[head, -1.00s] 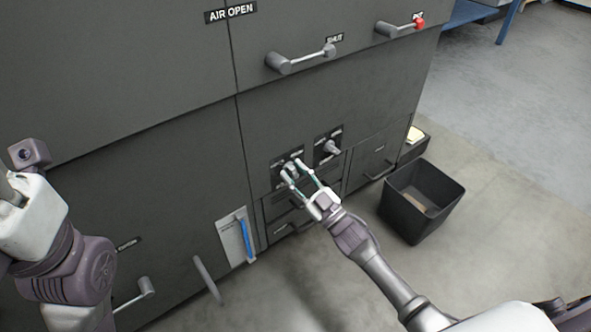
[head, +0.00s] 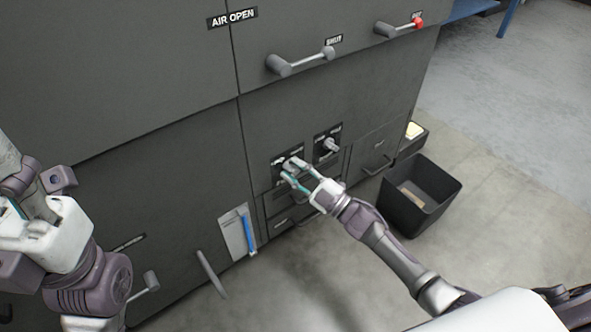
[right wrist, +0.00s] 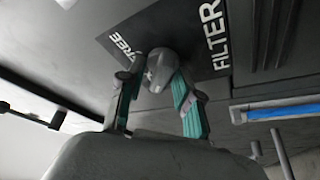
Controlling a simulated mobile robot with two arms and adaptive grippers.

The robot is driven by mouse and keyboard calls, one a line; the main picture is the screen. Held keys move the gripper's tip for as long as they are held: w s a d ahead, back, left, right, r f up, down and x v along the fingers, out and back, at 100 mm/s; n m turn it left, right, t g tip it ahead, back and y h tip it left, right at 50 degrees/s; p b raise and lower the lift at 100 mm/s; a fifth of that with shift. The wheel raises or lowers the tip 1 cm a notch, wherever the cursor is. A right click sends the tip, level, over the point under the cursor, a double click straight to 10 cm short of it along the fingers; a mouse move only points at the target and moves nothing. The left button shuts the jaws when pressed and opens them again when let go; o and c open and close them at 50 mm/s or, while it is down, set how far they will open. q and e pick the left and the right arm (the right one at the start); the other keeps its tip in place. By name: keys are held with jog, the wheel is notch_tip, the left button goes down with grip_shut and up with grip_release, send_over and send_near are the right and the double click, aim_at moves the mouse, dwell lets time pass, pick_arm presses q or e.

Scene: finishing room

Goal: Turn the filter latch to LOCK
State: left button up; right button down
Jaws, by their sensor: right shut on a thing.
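The filter latch (head: 289,164) is a small grey knob on a dark plate low on the cabinet front. In the right wrist view the latch (right wrist: 160,68) sits between the teal-lined fingers, with the words FREE and FILTER on the plate. My right gripper (head: 288,169) is shut on the latch; its fingers (right wrist: 155,92) lie on either side of it. The LOCK marking is not readable, and the fingers partly cover the plate. My left gripper (head: 20,208) is at the left edge, away from the latch, partly out of frame, its jaws unclear.
A similar knob (head: 330,145) is on a plate just right of the latch. Handles (head: 300,61) stick out above. A blue-handled lever (head: 249,236) is lower left.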

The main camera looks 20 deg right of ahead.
dwell(0.3)
jog(key=c, duration=1.2)
grip_release()
jog(key=shift+o, duration=0.2)
jog(key=v, duration=1.2)
jog(key=shift+w, duration=0.1)
